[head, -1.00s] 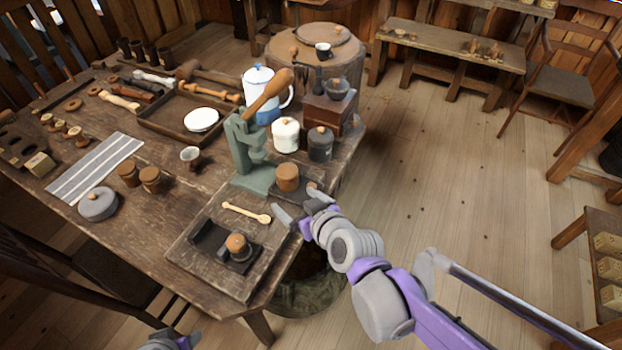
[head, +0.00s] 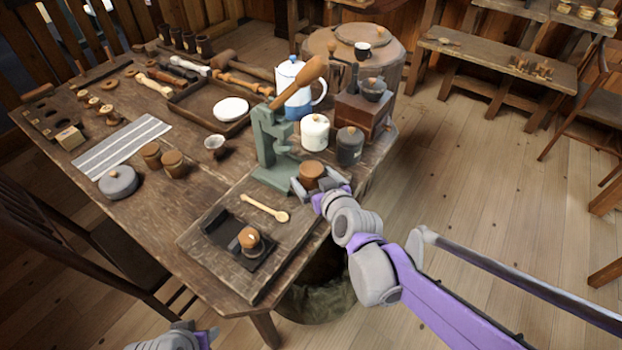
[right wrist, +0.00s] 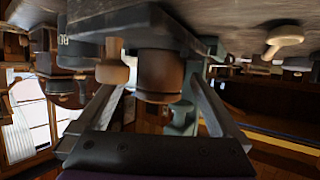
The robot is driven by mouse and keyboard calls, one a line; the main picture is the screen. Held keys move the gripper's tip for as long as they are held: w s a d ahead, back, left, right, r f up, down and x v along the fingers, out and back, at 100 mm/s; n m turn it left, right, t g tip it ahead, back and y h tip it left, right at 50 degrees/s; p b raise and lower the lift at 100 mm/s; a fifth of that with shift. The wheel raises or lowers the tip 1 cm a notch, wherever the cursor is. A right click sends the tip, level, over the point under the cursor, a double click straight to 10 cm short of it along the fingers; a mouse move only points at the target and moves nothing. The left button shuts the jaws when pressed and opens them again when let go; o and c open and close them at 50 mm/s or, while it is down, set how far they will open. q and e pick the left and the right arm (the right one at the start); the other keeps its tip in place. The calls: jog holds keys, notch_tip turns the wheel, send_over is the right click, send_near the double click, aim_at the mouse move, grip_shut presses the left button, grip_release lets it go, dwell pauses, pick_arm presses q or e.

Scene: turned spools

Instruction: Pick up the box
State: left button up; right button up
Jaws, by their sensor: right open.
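A round brown wooden box (head: 313,173) stands upright on a dark plate at the right edge of the table, beside the green press. My right gripper (head: 320,184) is open, with one finger on either side of this round box. In the right wrist view the box (right wrist: 160,72) shows between the spread fingers, and I cannot tell whether they touch it.
The green press (head: 272,145) stands close to the gripper's left. A white jar (head: 315,133) and a dark jar (head: 349,147) stand behind. A wooden spoon (head: 264,208) and a black tray with a knobbed piece (head: 250,240) lie in front.

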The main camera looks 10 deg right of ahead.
jog(key=shift+x, duration=1.15)
jog(key=shift+r, duration=0.1)
jog(key=c, duration=1.5)
